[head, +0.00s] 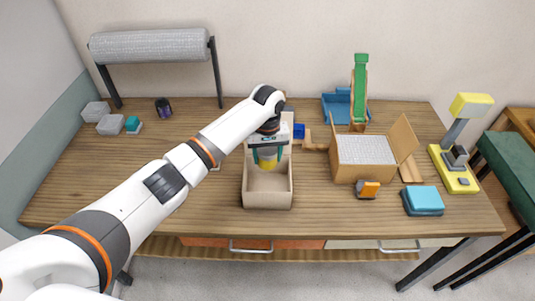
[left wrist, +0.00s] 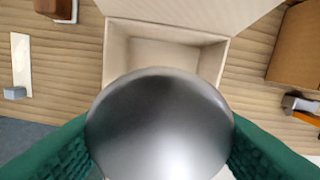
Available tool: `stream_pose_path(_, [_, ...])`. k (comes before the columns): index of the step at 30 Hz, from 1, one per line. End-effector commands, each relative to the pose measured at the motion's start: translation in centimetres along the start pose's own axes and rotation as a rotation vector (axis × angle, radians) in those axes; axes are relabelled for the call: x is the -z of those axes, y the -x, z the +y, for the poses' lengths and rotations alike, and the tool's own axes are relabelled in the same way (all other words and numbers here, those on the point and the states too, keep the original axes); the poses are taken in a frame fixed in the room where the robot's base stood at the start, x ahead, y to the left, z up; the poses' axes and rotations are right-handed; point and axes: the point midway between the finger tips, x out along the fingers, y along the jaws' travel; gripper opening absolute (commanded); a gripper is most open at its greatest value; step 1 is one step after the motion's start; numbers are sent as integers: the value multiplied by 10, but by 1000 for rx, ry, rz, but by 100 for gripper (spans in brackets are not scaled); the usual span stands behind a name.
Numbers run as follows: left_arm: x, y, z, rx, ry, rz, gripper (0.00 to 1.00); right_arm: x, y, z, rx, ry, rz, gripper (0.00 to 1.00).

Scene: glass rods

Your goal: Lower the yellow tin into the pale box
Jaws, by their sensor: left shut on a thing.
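The yellow tin (head: 267,160) is held in my left gripper (head: 268,154), over the pale box. In the left wrist view its round grey metal top (left wrist: 160,125) sits between the green fingers and covers much of the box. The pale box (head: 267,199) stands open on the table below the gripper; its inside floor and far wall also show in the left wrist view (left wrist: 165,53). The tin hides part of the box's inside, and I cannot tell exactly how high it is over the floor. My right gripper is in neither view.
A cardboard box (head: 358,173) with open flaps stands right of the pale box. Near it are an orange and grey item (head: 368,190) and a blue stack (head: 423,201). A yellow and grey device (head: 455,170) stands at the right edge. The table's front left is clear.

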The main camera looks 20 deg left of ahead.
Motion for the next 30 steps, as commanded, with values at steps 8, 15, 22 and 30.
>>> stream_pose_path(8, [0,-14,0,0,1,1,29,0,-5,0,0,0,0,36])
stream_pose_path(15, [0,-27,0,1,0,1,29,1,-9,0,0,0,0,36])
stream_pose_path(22, [0,-38,0,-1,0,1,29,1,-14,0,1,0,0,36])
stream_pose_path(30, [0,-52,0,1,0,1,29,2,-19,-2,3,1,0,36])
